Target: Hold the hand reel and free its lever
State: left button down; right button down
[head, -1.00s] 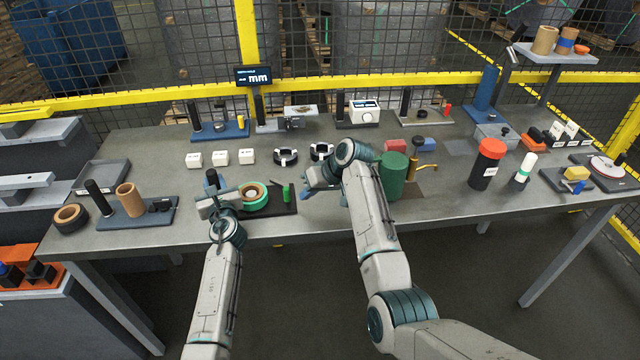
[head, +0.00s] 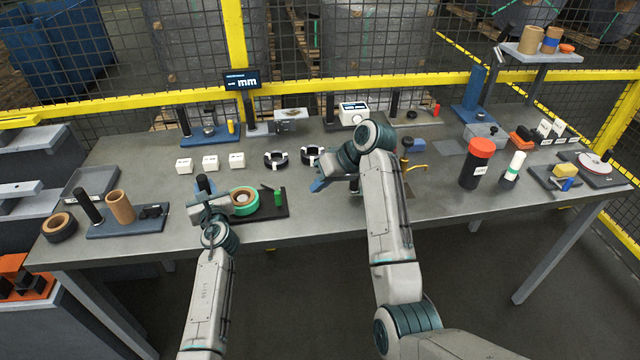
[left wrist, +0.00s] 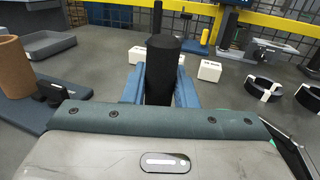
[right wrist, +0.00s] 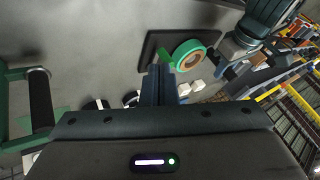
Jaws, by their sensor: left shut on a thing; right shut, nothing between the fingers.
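The hand reel (head: 246,201) is a green ring with a tan core on a black base plate near the table's front edge. It also shows in the right wrist view (right wrist: 188,54). A small green upright piece, apparently its lever (head: 278,197), stands at the plate's right side, with a dark bar near it. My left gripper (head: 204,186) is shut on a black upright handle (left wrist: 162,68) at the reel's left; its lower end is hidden. My right gripper (head: 317,185) is shut and empty, right of the plate and apart from it. It also shows in the right wrist view (right wrist: 158,84).
Two black rings with white clips (head: 276,159) and several white blocks (head: 209,163) lie behind the reel. A cardboard tube (head: 120,206) stands on a blue plate at left. A black canister with a red lid (head: 478,165) stands at right. My right arm hides part of the table.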

pick_arm(q)
jog(key=shift+f, duration=0.15)
jog(key=c, duration=1.1)
grip_release()
pick_arm(e)
jog(key=v, duration=0.7)
jog(key=shift+r, duration=0.15)
jog(key=shift+d, duration=0.15)
